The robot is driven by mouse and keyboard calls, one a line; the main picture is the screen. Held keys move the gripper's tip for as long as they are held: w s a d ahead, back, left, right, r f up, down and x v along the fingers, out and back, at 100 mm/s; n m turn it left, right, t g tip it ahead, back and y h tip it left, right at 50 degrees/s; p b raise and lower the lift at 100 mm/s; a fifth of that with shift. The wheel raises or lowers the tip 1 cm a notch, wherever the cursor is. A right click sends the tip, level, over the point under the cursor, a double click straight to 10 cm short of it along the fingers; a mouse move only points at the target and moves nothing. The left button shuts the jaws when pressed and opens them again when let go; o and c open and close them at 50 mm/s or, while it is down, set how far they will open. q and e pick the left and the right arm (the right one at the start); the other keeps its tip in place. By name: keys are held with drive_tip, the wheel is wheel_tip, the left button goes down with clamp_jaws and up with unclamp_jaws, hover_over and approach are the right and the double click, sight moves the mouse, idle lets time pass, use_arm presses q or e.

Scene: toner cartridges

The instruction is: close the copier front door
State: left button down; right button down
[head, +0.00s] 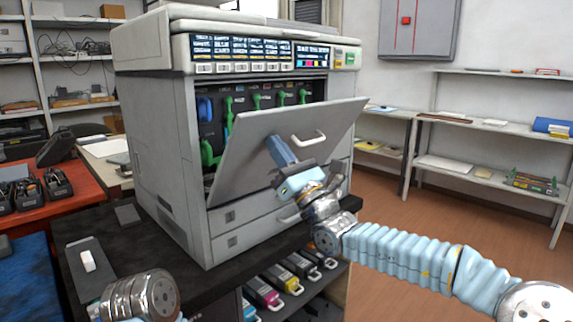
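The copier (160,110) stands on a dark table. Its grey front door (250,150) is partly open, hinged at the bottom and leaning outward, with a white handle (308,138) near its top. Green and blue parts show in the bay behind it. My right gripper (279,148) is at the door's outer face, left of the handle and not around it. Its fingers look together, with no gap between them; whether they touch the door I cannot tell. My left gripper is not in view; only part of my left arm shows at the bottom left.
Toner cartridges (263,292) lie on a shelf below the copier. A red table (88,196) with black holders (58,184) is at the left. Shelves (490,182) stand along the right wall. The floor (450,220) between is clear.

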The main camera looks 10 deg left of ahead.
sight(275, 126)
drive_tip(key=shift+r, duration=0.1)
drive_tip(key=x, duration=0.4)
drive_tip(key=f+x, duration=0.1)
drive_tip(key=x, duration=0.1)
drive_tip(key=shift+w+a+r, duration=0.2)
drive_tip(key=shift+w+a, duration=0.1)
drive_tip(key=shift+a, duration=0.25)
drive_tip(key=w+a+b, duration=0.1)
drive_tip(key=b, duration=0.4)
drive_tip(key=shift+a+f, duration=0.1)
drive_tip(key=shift+a, duration=0.1)
drive_tip(key=s+d+b, duration=0.1)
drive_tip(key=d+b, duration=0.1)
drive_tip(key=s+d+b, duration=0.1)
drive_tip(key=b, duration=0.2)
drive_tip(key=s+d+b, duration=0.2)
drive_tip(key=b, duration=0.1)
drive_tip(key=shift+d+r, duration=0.25)
drive_tip(key=shift+d, duration=0.05)
drive_tip(key=shift+s+d+r, duration=0.1)
drive_tip(key=shift+d+r, duration=0.05)
drive_tip(key=shift+r, duration=0.2)
